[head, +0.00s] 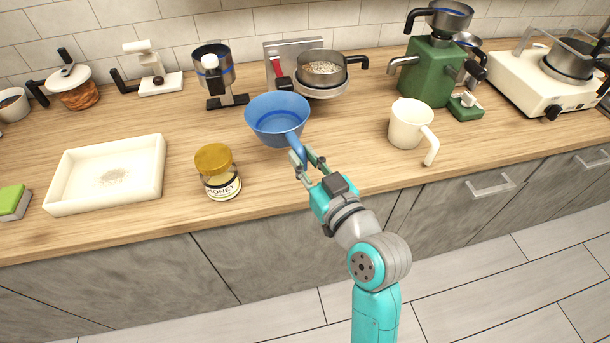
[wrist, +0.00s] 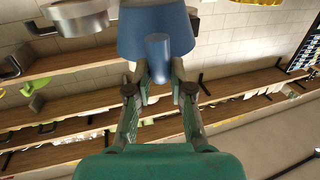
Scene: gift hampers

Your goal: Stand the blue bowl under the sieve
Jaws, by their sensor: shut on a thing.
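The blue bowl (head: 277,120) has a handle that points toward my arm. My gripper (head: 306,163) is shut on this handle, and the bowl appears upright, over the counter. In the wrist view the bowl (wrist: 155,32) fills the top middle, with its handle between the fingertips of my gripper (wrist: 158,85). A round metal vessel with pale grains (head: 322,70), likely the sieve, sits behind and right of the bowl, on a stand with a grey back plate. Its mesh and the space beneath it cannot be made out clearly.
A honey jar (head: 217,172) stands left of the bowl and a cream jug (head: 408,125) to its right. A white tray (head: 108,200) lies further left. A dark grinder-like device (head: 213,75) and a green machine (head: 430,72) stand at the back. Counter between bowl and jug is clear.

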